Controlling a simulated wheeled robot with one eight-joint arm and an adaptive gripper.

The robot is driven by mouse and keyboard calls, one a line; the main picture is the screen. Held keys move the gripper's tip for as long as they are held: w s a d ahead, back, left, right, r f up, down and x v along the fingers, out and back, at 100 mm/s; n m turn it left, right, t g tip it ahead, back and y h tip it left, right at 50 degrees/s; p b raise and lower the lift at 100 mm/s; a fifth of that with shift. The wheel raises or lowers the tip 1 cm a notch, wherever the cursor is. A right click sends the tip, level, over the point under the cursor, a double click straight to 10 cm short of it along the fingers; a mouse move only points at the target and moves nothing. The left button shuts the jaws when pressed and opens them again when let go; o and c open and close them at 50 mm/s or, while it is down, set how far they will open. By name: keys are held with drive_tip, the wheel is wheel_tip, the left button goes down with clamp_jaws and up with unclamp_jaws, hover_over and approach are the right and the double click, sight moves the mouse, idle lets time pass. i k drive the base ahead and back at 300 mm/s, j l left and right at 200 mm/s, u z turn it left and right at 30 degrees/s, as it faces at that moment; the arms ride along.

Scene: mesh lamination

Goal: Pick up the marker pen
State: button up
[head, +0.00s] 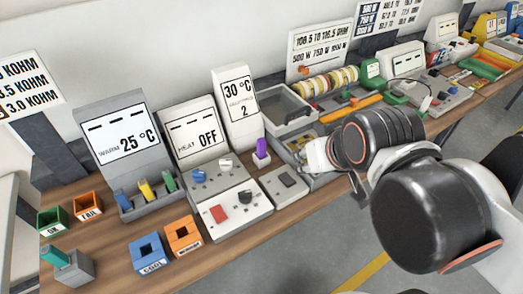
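I cannot tell for certain which thing is the marker pen. A purple upright piece (262,147) stands in a small light holder near the middle of the bench. A teal piece (62,257) sits tilted in a grey block at the front left. My arm reaches in from the right. My gripper (316,155) is at its far end, over the bench right of the purple piece and apart from it. Its fingers are small and partly hidden by the arm, so their opening does not show.
A grey rack (146,206) holds blue, yellow and green pieces. Green (53,220) and orange (88,205) bins stand left; blue (148,254) and orange (184,236) boxes stand at the front. Control panels (234,208) with knobs fill the middle. Bare wood (110,245) shows at the left.

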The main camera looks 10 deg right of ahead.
sight(262, 143)
drive_tip(key=z, duration=0.4)
drive_tip(key=k+j+u, duration=0.1)
drive_tip(key=k+j, duration=0.25)
drive_tip(key=j, duration=0.3)
drive_tip(key=k+j+u, duration=0.15)
drive_tip(key=j, duration=0.2)
drive_tip(key=k+j, duration=0.15)
drive_tip(key=j, duration=0.45)
drive_tip(key=l+u, duration=0.1)
drive_tip(key=k+l, duration=0.05)
drive_tip(key=l, duration=0.05)
